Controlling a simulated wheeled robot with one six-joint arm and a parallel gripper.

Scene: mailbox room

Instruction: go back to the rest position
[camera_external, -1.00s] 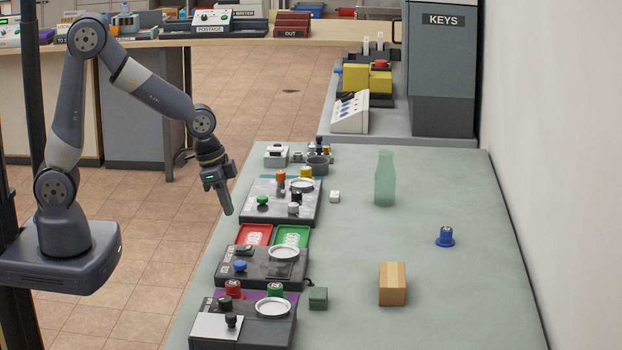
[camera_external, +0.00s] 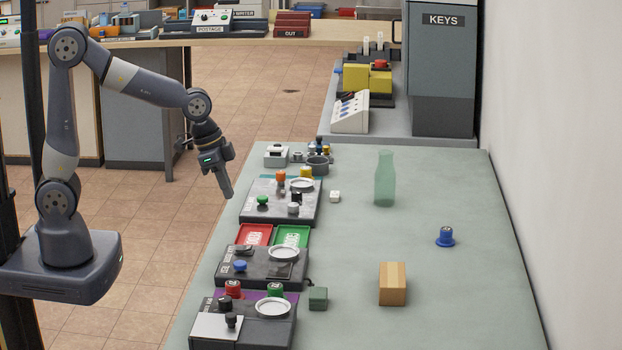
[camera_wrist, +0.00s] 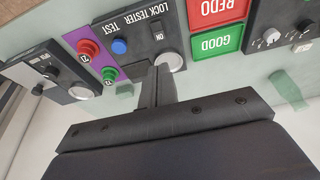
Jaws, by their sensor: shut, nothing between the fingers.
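My gripper (camera_external: 227,194) is shut and empty. In the external view it points downward in the air near the left edge of the green table (camera_external: 345,240), apart from everything on it. In the wrist view my gripper's fingers (camera_wrist: 157,84) are together, with the lock tester (camera_wrist: 125,38) beyond them. My arm is bent at the elbow above my base.
The green table holds several control boxes along its left side, a red tray (camera_external: 254,235), a green tray (camera_external: 292,236), a translucent bottle (camera_external: 385,178), a blue knob (camera_external: 445,237) and a wooden block (camera_external: 392,284). The floor (camera_external: 160,235) beside my base is clear.

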